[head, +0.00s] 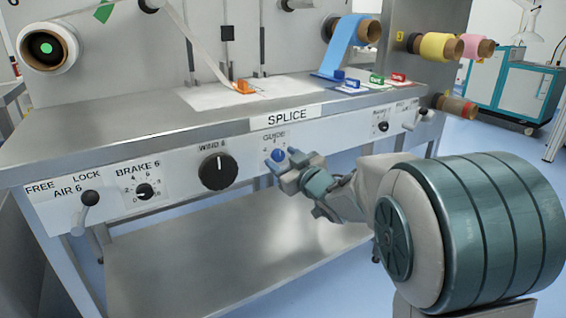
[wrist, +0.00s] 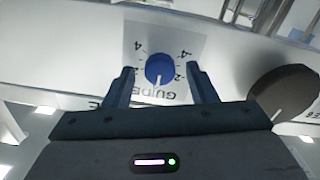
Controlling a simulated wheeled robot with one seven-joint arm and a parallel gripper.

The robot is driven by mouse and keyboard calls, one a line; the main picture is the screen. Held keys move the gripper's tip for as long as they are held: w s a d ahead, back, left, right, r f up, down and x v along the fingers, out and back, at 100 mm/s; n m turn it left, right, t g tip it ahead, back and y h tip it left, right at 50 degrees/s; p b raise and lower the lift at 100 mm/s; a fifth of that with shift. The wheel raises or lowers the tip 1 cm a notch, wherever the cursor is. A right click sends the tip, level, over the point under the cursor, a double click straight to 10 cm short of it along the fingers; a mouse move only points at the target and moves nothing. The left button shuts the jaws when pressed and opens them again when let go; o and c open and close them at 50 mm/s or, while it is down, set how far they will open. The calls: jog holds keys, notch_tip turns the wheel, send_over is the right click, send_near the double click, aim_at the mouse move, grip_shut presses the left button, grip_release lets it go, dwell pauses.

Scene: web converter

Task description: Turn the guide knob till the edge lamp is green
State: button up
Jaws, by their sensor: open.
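The guide knob (head: 278,155) is a small blue knob on the white front panel below the SPLICE sign. In the wrist view the blue knob (wrist: 159,67) sits on a numbered dial plate (wrist: 187,50), upside down there. Its white mark points down, very slightly left, toward the GUIDE lettering. My gripper (head: 286,166) is at the knob. In the wrist view my gripper (wrist: 160,72) is open, with one finger on each side of the knob and visible gaps between. I cannot make out the edge lamp in either view.
A large black WIND knob (head: 217,171), a BRAKE knob (head: 145,191) and an AIR lever (head: 88,203) lie left along the panel. The wind knob (wrist: 285,95) is close to my right finger in the wrist view. The worktop edge (head: 150,135) overhangs the panel.

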jog(key=shift+w+a, duration=0.15)
jog(key=shift+w, duration=0.05)
jog(key=c, duration=1)
jog(key=shift+r+m+p, duration=0.1)
jog(key=shift+m+p, duration=0.2)
jog(key=shift+m, duration=0.1)
jog(key=shift+m+p, duration=0.55)
jog(key=shift+m, duration=0.35)
jog(key=shift+m+p, duration=0.8)
jog(key=shift+m, duration=0.7)
